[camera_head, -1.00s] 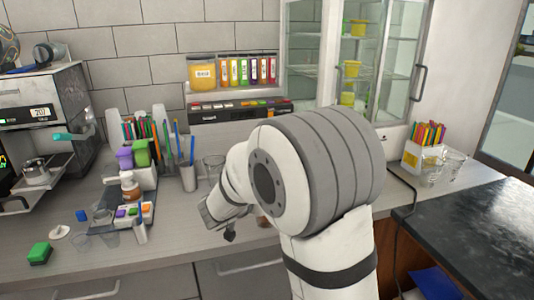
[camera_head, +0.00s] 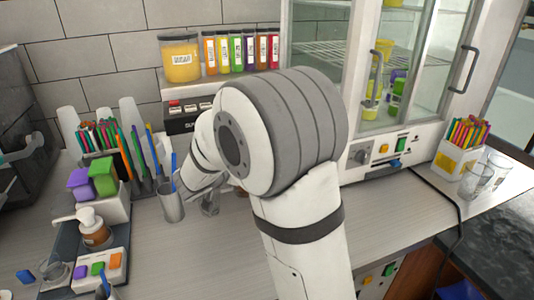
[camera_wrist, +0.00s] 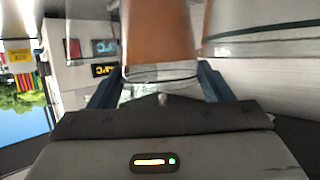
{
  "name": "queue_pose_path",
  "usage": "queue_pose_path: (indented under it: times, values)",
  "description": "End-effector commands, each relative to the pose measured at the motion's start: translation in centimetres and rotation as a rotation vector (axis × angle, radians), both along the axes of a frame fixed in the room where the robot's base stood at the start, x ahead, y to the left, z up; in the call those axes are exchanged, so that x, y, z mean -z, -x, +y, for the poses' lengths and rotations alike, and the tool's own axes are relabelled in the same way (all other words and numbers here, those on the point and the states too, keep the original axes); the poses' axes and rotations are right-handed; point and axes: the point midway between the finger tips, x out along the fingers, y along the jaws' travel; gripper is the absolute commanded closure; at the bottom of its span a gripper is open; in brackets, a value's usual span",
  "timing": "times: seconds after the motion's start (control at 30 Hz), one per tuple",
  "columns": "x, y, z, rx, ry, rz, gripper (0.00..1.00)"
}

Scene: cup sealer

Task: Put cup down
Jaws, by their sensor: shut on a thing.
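A clear cup with brown liquid (camera_wrist: 160,35) stands between my fingers in the wrist view. My gripper (camera_wrist: 160,88) is shut on it, with one finger on each side. In the head view my gripper (camera_head: 210,205) is low over the grey counter (camera_head: 200,265), right of the metal straw holder (camera_head: 172,206). The cup is hidden behind my arm there. I cannot tell whether its base touches the counter.
A tray with bottle and boxes (camera_head: 95,255) is at left. Labelled jars (camera_head: 180,60) stand at the back. A glass-doored cabinet (camera_head: 400,70) is behind my arm. A straw box (camera_head: 458,158) and empty clear cups (camera_head: 478,180) are at right. The front counter is clear.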

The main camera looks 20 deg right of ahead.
Motion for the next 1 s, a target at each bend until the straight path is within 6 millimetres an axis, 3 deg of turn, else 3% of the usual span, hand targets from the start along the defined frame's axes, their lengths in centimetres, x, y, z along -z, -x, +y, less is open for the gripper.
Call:
queue_pose_path:
  times: [0.43, 0.77, 1.0]
  values:
    - [-0.1, -7.5, -8.4, 0.018, 0.001, 0.0, 0.86]
    - [-0.1, -9.6, -10.5, 0.017, 0.001, -0.002, 0.86]
    - [-0.2, -12.2, -13.3, 0.02, 0.001, -0.002, 0.86]
